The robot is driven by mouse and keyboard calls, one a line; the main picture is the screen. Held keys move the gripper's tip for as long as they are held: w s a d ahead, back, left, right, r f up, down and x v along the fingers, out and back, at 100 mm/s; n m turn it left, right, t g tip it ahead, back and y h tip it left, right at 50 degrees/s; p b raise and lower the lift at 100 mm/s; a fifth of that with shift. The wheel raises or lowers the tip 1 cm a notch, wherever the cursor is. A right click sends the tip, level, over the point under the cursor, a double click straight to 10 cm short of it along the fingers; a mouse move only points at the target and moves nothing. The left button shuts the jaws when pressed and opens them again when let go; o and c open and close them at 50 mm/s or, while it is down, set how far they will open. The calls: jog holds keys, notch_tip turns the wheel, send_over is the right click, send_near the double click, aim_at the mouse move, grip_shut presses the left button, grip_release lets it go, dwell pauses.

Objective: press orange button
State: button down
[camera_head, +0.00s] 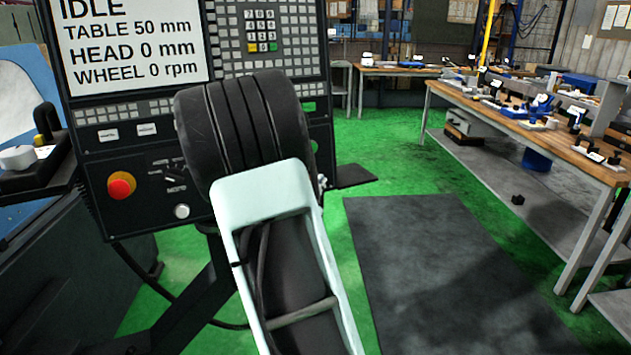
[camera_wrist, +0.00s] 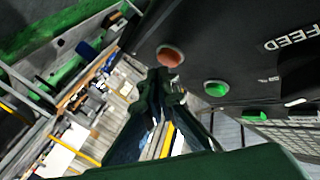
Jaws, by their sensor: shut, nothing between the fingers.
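The orange button (camera_wrist: 170,56) is a round, slightly raised cap on the dark panel in the wrist view. My gripper (camera_wrist: 162,78) is shut and empty, its dark green fingers meeting in a tip just below the orange button in the picture. The tip overlaps the button's lower edge or comes very close to it; I cannot tell whether they touch. A green button (camera_wrist: 216,88) sits to the right of the fingertips. In the head view my arm covers part of the control panel (camera_head: 95,165), and neither my fingertips nor the orange button can be made out there.
A red knob on a yellow base (camera_head: 121,186) sits at the panel's lower left, below the screen (camera_head: 130,45) reading IDLE. A dark mat (camera_head: 450,270) lies on the green floor, and a cluttered workbench (camera_head: 530,130) stands at right.

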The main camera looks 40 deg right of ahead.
jog(key=shift+s, duration=0.3)
jog(key=s, duration=0.3)
jog(key=s+r, duration=0.1)
jog(key=s, duration=0.1)
jog(key=shift+a+b, duration=0.35)
jog(key=shift+a, duration=0.05)
jog(key=shift+w, duration=0.1)
dwell(0.5)
